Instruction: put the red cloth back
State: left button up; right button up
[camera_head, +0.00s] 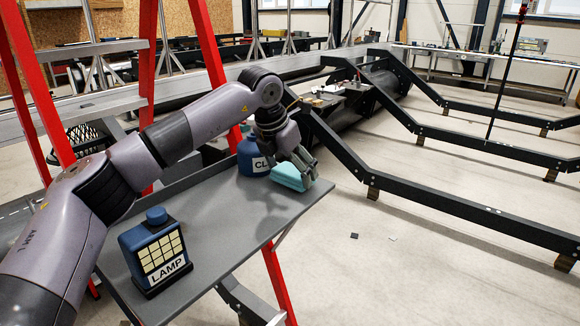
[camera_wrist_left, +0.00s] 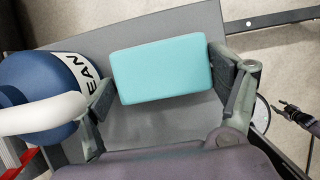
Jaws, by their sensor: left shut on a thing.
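No red cloth shows in either view. A teal, soft-edged block (camera_head: 288,177) is at the far right end of the grey tabletop (camera_head: 225,222); it also shows in the left wrist view (camera_wrist_left: 160,72). My left gripper (camera_head: 299,168) is shut on the teal block, with one finger at each short side. I cannot tell whether the block rests on the tabletop or is just above it.
A blue bottle (camera_head: 252,157) with a partly hidden label stands close beside my left gripper. A blue lamp box (camera_head: 157,252) marked LAMP stands at the near end. Between them the tabletop is clear. Red ladder legs (camera_head: 276,283) rise around the table.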

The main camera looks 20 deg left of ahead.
pick_arm(q)
jog(key=shift+f, duration=0.25)
jog(key=shift+f, duration=0.1)
jog(key=o, duration=0.9)
jog(key=shift+f, duration=0.1)
jog(key=shift+o, duration=0.8)
